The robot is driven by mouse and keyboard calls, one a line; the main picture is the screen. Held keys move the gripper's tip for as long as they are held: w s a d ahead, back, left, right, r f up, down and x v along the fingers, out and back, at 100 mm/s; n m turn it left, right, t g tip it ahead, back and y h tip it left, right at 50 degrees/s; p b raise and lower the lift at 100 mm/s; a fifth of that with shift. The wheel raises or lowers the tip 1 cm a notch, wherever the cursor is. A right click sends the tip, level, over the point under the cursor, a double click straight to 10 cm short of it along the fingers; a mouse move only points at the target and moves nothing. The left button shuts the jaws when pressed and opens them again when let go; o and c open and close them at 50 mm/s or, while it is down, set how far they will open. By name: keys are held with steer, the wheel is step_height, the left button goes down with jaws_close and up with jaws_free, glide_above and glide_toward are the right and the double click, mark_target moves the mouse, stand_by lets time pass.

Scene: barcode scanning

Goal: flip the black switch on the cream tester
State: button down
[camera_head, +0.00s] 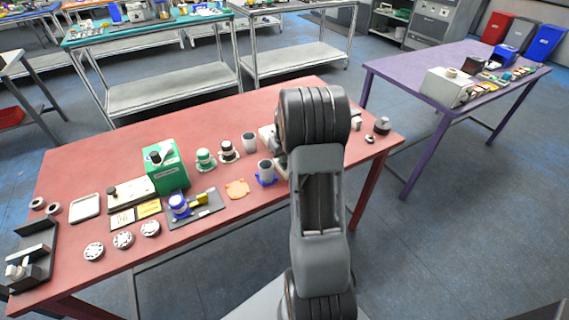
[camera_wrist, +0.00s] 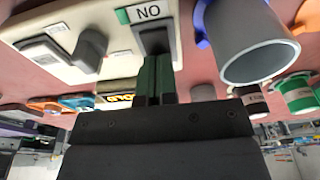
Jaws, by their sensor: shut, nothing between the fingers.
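The cream tester (camera_wrist: 115,25) fills the upper left of the wrist view, which looks upside down. It carries a green-edged "NO" label (camera_wrist: 148,12), a dark switch (camera_wrist: 153,38) beside the label, a grey knob (camera_wrist: 89,50) and a white-framed panel (camera_wrist: 40,48). My gripper (camera_wrist: 155,62) has its green fingers shut together, with nothing between them. The fingertips are right at the dark switch and overlap it in the picture; I cannot tell whether they touch. In the head view my arm hides the gripper and most of the tester (camera_head: 267,136).
A grey cup (camera_wrist: 255,45) with a blue base stands close to the right of the fingers in the wrist view. On the red table (camera_head: 90,150) are a green box (camera_head: 169,168), smaller cups and round parts. A purple table (camera_head: 405,75) stands to the right.

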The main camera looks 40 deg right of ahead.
stand_by(0.3)
steer(key=shift+r+p, duration=2.35)
steer(key=shift+r, duration=1.1)
steer(key=shift+m+g, duration=0.5)
steer(key=shift+m, duration=0.3)
steer(key=s+a, duration=0.1)
steer(key=s+a+f, duration=0.1)
steer(key=s, duration=0.1)
steer(key=shift+s+f, duration=0.15)
steer(key=shift+f, duration=0.05)
steer(key=s+a+r+n+t, duration=0.1)
steer(key=s+a+r, duration=0.5)
steer(key=a, duration=0.4)
steer(key=s+a+r+n+t, duration=0.2)
steer(key=s+a+r, duration=0.4)
steer(key=a, duration=0.5)
steer(key=shift+s+a+r, duration=0.2)
steer(key=shift+s+r, duration=0.2)
steer(key=shift+s, duration=0.75)
